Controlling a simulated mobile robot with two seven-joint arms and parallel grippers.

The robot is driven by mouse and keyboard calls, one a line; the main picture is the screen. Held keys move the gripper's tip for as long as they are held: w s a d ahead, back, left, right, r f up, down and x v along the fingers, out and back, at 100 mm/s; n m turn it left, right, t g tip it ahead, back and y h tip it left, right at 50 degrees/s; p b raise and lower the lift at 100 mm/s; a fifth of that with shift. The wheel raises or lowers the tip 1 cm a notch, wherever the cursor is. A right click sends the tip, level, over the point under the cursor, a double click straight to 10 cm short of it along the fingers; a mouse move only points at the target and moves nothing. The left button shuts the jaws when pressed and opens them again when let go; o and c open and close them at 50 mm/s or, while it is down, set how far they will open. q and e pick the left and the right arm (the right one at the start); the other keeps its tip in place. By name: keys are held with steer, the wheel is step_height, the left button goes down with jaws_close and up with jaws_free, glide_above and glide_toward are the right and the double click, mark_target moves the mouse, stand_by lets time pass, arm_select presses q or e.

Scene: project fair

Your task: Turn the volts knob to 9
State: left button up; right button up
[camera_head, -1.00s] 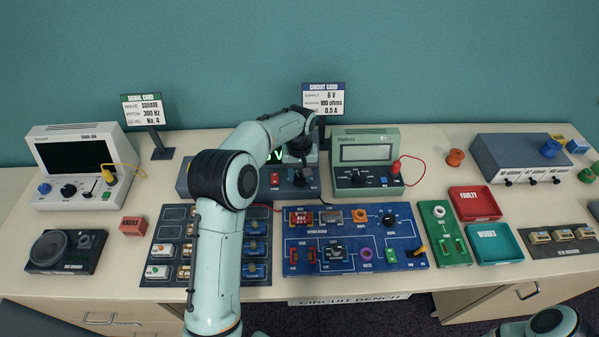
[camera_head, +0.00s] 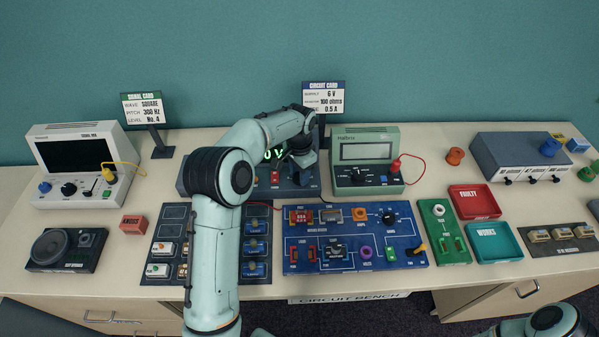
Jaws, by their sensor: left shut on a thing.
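The dark power supply (camera_head: 262,187) stands at the back middle of the bench, partly behind my left arm. Its lit green display (camera_head: 274,154) shows what looks like "0 V", with part of it covered by my arm. My left gripper (camera_head: 303,170) points down at the right part of the supply's front and is shut on the volts knob there. The knob and its pointer are hidden by the gripper, so its setting cannot be read. Part of my right arm shows at the bottom right; its gripper is out of view.
A red switch (camera_head: 275,177) sits just left of my left gripper. The green meter (camera_head: 366,144) stands close on the right. The circuit card (camera_head: 323,97) is behind and reads 6 V. The blue circuit board (camera_head: 350,262) lies in front.

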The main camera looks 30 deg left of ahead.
arm_select(q)
steer(key=shift+m, duration=1.8)
steer(key=o, duration=1.1)
steer(key=shift+c, duration=0.2)
step_height(320, 180, up, 13)
steer(key=shift+r, duration=0.2)
steer(key=shift+f, duration=0.1)
